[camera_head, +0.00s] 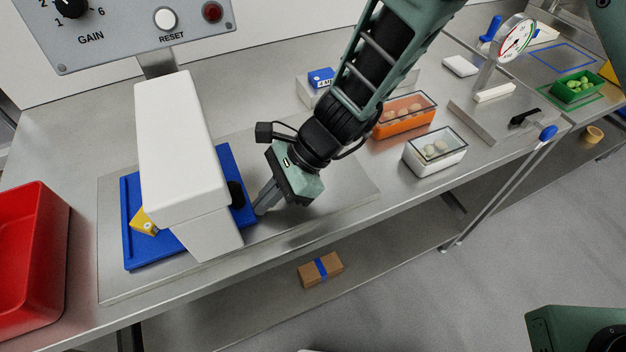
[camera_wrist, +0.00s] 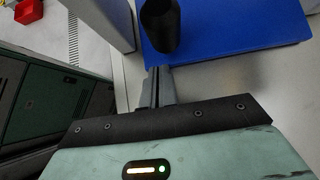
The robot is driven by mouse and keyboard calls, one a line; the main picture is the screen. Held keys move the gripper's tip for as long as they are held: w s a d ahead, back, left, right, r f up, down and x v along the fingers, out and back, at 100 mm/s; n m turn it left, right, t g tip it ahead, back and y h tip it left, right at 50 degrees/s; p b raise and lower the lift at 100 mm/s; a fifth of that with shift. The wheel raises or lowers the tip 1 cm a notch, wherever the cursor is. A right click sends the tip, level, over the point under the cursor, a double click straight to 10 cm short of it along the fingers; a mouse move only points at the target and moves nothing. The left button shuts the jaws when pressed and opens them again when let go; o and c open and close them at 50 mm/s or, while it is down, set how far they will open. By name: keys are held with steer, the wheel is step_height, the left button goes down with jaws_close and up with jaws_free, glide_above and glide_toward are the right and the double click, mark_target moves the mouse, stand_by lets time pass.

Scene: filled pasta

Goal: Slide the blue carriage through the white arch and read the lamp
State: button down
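The blue carriage (camera_head: 131,195) is a flat plate lying under the white arch (camera_head: 180,140), showing on both sides of it. A yellow piece (camera_head: 143,222) with a dark mark sits on its left part, partly hidden by the arch. A black knob (camera_head: 237,194) stands on its right part; it also shows in the wrist view (camera_wrist: 160,25). My gripper (camera_head: 259,208) is right of the knob, fingers together and pointing at the carriage's right edge. Contact cannot be told. The wrist view shows nothing between the fingers (camera_wrist: 155,75). The red lamp (camera_head: 212,12) on the panel looks dark.
The grey panel (camera_head: 130,38) carries a GAIN dial (camera_head: 72,5) and a white RESET button (camera_head: 166,19). A red bin (camera_head: 35,255) stands at the left. Orange (camera_head: 405,115) and white (camera_head: 435,151) containers stand right of my arm. The metal plate is clear right of my gripper.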

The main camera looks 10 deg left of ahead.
steer(key=w+d, duration=0.2)
steer(key=d, duration=0.1)
steer(key=shift+w+d, duration=0.2)
steer(key=shift+d, duration=0.1)
steer(key=v, duration=0.9)
steer(key=shift+d+r+b, duration=0.2)
steer(key=shift+r+b, duration=0.15)
steer(key=shift+r, duration=0.05)
steer(key=shift+w, duration=0.1)
steer(key=s+d+r+n+t+h, duration=0.2)
steer(key=s+d+r+n+h, duration=0.1)
steer(key=s+d+n, duration=0.4)
steer(key=s+d+r+n+t+h, duration=0.2)
steer(key=s+d+r+n+h, duration=0.2)
steer(key=s+d+n, duration=0.3)
steer(key=d+n, duration=0.4)
steer(key=n, duration=0.1)
steer(key=shift+s+d+t, duration=0.15)
steer(key=shift+d+t, duration=0.15)
steer(key=shift+a+r, duration=0.1)
steer(key=shift+r, duration=0.05)
